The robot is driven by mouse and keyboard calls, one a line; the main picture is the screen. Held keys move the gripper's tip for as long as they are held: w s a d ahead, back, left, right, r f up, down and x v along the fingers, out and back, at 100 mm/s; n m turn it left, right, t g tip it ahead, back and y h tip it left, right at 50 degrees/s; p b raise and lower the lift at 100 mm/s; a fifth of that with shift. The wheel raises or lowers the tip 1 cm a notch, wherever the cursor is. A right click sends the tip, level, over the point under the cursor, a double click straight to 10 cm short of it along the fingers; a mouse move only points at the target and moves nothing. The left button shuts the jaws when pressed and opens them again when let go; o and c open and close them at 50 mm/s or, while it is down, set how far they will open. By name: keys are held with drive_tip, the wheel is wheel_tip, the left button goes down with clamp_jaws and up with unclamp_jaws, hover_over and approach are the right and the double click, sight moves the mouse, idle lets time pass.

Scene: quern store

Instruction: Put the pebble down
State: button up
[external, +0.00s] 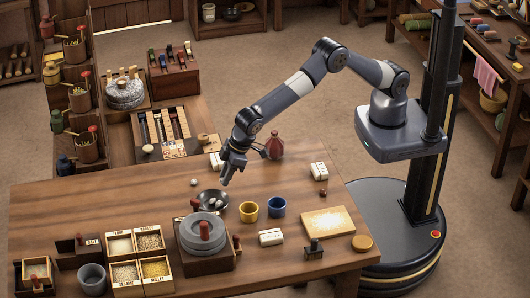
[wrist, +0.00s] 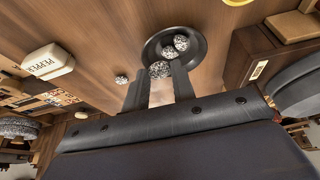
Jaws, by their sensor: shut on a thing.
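My gripper (external: 224,181) points down over the wooden table, just above and behind the dark round bowl (external: 202,205). In the wrist view my gripper (wrist: 160,76) is shut on a speckled grey pebble (wrist: 160,69), held between the fingertips. The bowl (wrist: 151,45) lies just past the fingertips there, and the held pebble overlaps its near rim in the picture. Two more speckled pebbles (wrist: 181,42) lie in the bowl. Another pebble (wrist: 121,79) lies on the table to the left; it also shows in the external view (external: 194,182). The held pebble is hard to make out in the external view.
A grey quern (external: 203,238) on a wooden stand is close in front of the bowl. A red bottle (external: 274,146) stands behind. The table's left back part is clear.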

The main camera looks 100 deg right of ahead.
wheel_tip(320, 180, down, 4)
drive_tip(key=shift+r, duration=0.1)
drive_tip(key=shift+f, duration=0.35)
drive_tip(key=o, duration=1)
drive_tip(key=shift+c, duration=0.2)
drive_tip(key=shift+r+p, duration=0.35)
drive_tip(key=shift+r, duration=0.25)
drive_tip(key=b+v, duration=0.1)
drive_tip(key=v, duration=1)
drive_tip(key=shift+s+r, duration=0.2)
drive_tip(key=shift+s, duration=0.05)
